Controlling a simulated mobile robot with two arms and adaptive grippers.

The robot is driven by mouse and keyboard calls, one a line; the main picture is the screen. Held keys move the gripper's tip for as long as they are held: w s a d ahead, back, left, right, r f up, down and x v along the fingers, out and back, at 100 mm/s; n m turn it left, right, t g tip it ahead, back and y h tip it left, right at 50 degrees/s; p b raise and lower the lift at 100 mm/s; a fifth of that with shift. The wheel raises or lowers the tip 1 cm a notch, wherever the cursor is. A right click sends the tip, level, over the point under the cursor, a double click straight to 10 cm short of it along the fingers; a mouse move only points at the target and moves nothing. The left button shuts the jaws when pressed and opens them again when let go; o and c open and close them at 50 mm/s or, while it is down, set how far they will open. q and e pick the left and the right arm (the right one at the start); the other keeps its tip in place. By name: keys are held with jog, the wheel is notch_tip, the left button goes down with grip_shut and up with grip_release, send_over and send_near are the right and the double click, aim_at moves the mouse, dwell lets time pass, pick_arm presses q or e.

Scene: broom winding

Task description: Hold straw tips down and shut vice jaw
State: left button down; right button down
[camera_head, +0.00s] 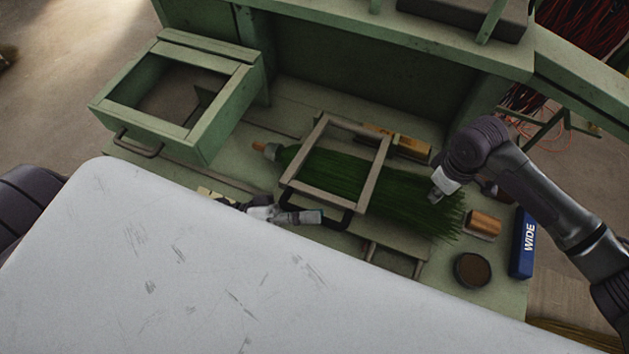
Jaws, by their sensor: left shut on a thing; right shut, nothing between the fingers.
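A bundle of green straw (335,175) lies on the green bench, running from a wooden handle end (260,147) at left to loose tips (425,212) at right. A metal frame with a dark handle, the vice jaw (375,180), lies across the straw's middle. My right gripper (436,196) is shut with nothing between its fingers, over the straw near the tips; contact is hard to tell. My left gripper (318,216) is shut on the vice jaw's dark handle at the frame's near side; its fingers are small and partly unclear.
A large white surface (200,270) fills the foreground and hides the bench's near part. An open green drawer (170,90) is at left. A copper-coloured spool (484,224), a round tin (472,269) and a blue box marked WIDE (524,243) stand at right.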

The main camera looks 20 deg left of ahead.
pick_arm(q)
jog(key=shift+n+y, duration=0.3)
jog(key=f, duration=0.1)
jog(key=s+f, duration=0.1)
jog(key=f, duration=0.1)
jog(key=s+f, duration=0.1)
jog(key=f, duration=0.1)
jog(key=shift+f, duration=0.1)
jog(key=c, duration=1.8)
grip_release()
jog(key=shift+f, duration=0.1)
jog(key=o, duration=0.5)
jog(key=shift+w+a+f, duration=0.1)
jog(key=shift+w, duration=0.6)
jog(key=shift+o, duration=1)
jog(key=v, duration=1.2)
jog(key=shift+s, duration=0.25)
